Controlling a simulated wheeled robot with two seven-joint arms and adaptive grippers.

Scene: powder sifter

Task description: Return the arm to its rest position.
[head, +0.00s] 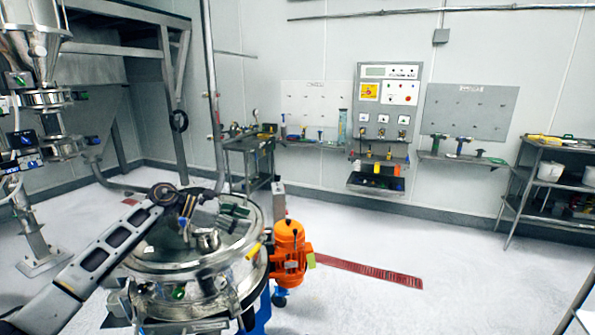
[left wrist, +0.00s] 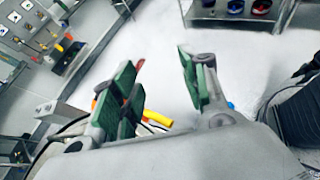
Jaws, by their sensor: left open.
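My left arm comes in from the lower left in the head view. My left gripper (head: 187,212) is over the round steel sifter (head: 150,268), above its lid. In the left wrist view, the gripper (left wrist: 160,72) is open, its two green-padded fingers wide apart. Nothing is between the fingers; pale floor shows through the gap. I cannot tell how far the fingers are from the lid. My right gripper is not in view.
An orange motor (head: 290,250) stands at the sifter's right side. A steel cart (head: 250,147) is behind it. A shelf rack (head: 535,185) stands at the right wall. A steel column (head: 40,235) stands at the left. The floor at centre right is clear, with a red drain grate (head: 370,270).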

